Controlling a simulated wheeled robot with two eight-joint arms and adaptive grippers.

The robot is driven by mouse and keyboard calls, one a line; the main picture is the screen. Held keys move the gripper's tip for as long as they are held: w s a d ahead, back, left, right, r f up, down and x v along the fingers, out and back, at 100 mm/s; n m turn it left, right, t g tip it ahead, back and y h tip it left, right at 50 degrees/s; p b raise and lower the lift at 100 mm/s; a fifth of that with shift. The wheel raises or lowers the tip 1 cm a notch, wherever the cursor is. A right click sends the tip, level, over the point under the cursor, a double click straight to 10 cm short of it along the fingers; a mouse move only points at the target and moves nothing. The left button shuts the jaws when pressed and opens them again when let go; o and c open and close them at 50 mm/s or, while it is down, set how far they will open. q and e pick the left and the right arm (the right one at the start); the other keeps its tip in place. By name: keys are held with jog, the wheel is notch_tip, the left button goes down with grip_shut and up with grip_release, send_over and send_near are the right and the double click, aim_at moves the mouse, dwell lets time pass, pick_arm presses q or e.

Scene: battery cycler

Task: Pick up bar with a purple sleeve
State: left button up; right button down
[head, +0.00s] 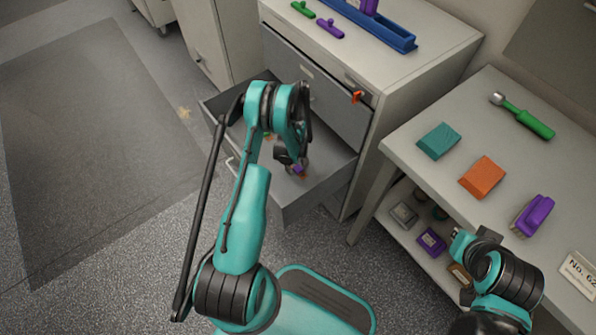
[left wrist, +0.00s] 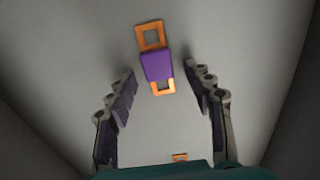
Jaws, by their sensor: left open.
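The bar with a purple sleeve (left wrist: 157,66) lies on the floor of the open drawer (head: 328,178). It has an orange square loop at each end. In the left wrist view it sits ahead of and between my open fingers, apart from both. My left gripper (left wrist: 164,98) is open and empty, pointing down into the drawer. My right arm shows at the lower right of the head view, but its fingers cannot be made out.
Another orange piece (left wrist: 180,157) lies in the drawer near my palm. Drawer walls stand close around my left gripper. The cabinet top holds a blue tray (head: 375,25). A side table (head: 440,185) carries a teal block (head: 438,140), orange block (head: 482,177), purple brush (head: 532,215) and green-handled tool (head: 525,118).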

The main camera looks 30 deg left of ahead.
pick_arm(q)
jog(key=shift+r, duration=0.1)
grip_shut()
